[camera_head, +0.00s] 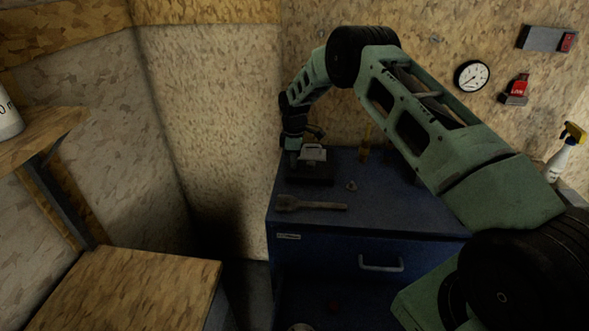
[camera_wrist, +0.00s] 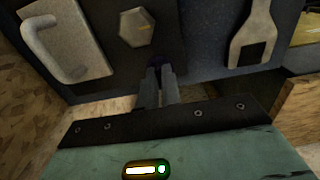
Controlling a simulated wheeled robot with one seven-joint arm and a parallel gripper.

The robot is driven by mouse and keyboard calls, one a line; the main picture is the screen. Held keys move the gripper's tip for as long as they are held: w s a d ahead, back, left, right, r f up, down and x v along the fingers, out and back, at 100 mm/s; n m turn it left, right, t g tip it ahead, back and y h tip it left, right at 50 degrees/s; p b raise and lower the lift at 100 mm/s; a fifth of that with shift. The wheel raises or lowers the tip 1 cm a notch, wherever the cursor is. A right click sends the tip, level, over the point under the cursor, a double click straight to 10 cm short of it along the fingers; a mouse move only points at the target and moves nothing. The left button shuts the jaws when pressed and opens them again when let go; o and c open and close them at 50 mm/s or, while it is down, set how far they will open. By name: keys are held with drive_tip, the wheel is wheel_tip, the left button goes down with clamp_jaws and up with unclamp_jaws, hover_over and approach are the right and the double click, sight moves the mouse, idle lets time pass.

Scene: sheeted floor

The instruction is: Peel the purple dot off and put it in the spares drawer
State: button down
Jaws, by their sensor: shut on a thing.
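A small purple dot (camera_wrist: 158,61) shows between the tips of my gripper (camera_wrist: 157,70) in the wrist view, at the edge of a dark pad (camera_wrist: 165,48). My gripper is shut on the dot, most of which its fingers hide. I cannot tell whether the dot still touches the pad. In the head view my gripper (camera_head: 293,160) is low over the left back of a blue cabinet, by the dark pad (camera_head: 310,178). The cabinet's front drawer (camera_head: 330,260), with a metal handle (camera_head: 381,265), looks shut. I cannot read its label (camera_head: 288,236).
A wrench (camera_head: 310,204) and a hex nut (camera_head: 352,186) lie on the cabinet top (camera_head: 400,215). A wooden surface (camera_head: 125,290) is at the lower left. A spray bottle (camera_head: 564,152) stands at the right.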

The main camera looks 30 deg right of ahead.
drive_tip(key=shift+r+p, duration=0.4)
drive_tip(key=shift+r, duration=0.65)
drive_tip(key=shift+r+p, duration=0.35)
drive_tip(key=shift+r, duration=0.35)
drive_tip(key=shift+r, duration=0.35)
drive_tip(key=shift+r, duration=0.2)
drive_tip(key=shift+r+p, duration=1)
drive_tip(key=shift+r, duration=0.9)
